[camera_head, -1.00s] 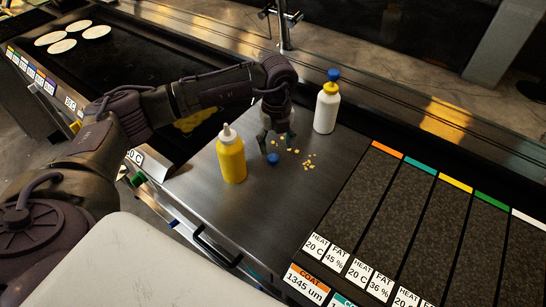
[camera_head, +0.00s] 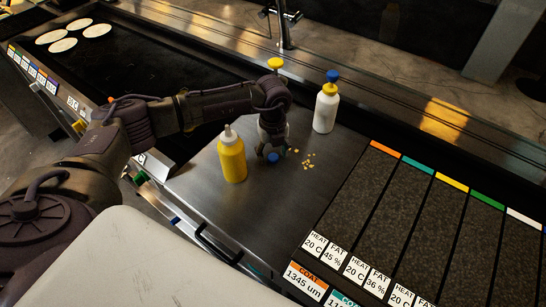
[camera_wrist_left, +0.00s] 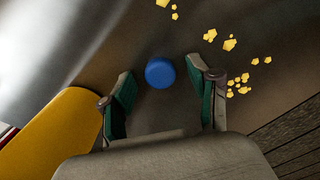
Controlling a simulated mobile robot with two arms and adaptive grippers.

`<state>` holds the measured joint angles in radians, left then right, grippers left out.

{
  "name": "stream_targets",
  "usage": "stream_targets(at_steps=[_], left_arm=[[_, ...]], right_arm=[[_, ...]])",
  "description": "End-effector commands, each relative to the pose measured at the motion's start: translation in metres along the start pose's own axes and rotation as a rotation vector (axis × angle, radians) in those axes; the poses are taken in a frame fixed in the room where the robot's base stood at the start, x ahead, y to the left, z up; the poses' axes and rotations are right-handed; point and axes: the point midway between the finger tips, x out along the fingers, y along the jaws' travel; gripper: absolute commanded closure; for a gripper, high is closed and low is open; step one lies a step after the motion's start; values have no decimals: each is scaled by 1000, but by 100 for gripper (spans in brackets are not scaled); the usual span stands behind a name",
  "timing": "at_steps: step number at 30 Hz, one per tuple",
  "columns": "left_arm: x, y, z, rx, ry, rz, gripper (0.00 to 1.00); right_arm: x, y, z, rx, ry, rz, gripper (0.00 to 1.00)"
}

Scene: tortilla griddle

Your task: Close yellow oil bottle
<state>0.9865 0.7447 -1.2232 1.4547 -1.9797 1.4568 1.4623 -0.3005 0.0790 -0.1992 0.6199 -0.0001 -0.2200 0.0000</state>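The yellow oil bottle (camera_head: 232,161) stands upright on the steel counter, its pale nozzle bare on top. Its yellow side also shows at the left of the left wrist view (camera_wrist_left: 55,130). A small round blue cap (camera_head: 273,157) lies on the counter to the right of the bottle. My left gripper (camera_head: 271,152) points down just over the cap. In the left wrist view its two green-padded fingers (camera_wrist_left: 162,82) are apart, with the blue cap (camera_wrist_left: 160,72) between and slightly beyond them, gaps on both sides. My right gripper is not in view.
A white bottle (camera_head: 325,111) with a yellow collar and blue top stands behind right. A yellow top (camera_head: 275,64) shows behind my arm, its lower part hidden. Yellow crumbs (camera_head: 308,161) lie right of the gripper. The counter (camera_head: 290,200) in front is clear.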

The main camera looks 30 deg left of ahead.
Motion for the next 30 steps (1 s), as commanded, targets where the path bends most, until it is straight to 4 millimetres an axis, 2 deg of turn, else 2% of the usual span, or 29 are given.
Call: stream_targets(at_steps=[1, 6, 7, 20, 23, 28, 30], left_arm=[[0, 0, 0, 0, 0, 0, 50], [0, 0, 0, 0, 0, 0, 78], [0, 0, 0, 0, 0, 0, 80], [-4, 0, 0, 0, -1, -1, 80], [-12, 0, 1, 0, -1, -2, 80], [-41, -1, 1, 1, -4, -5, 80], [-48, -4, -17, 8, 1, -4, 80]], right_arm=[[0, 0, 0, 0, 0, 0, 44], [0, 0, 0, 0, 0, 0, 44], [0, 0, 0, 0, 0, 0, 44], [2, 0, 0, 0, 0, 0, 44], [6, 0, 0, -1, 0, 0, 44], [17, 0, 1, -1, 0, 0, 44], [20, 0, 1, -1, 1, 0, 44]])
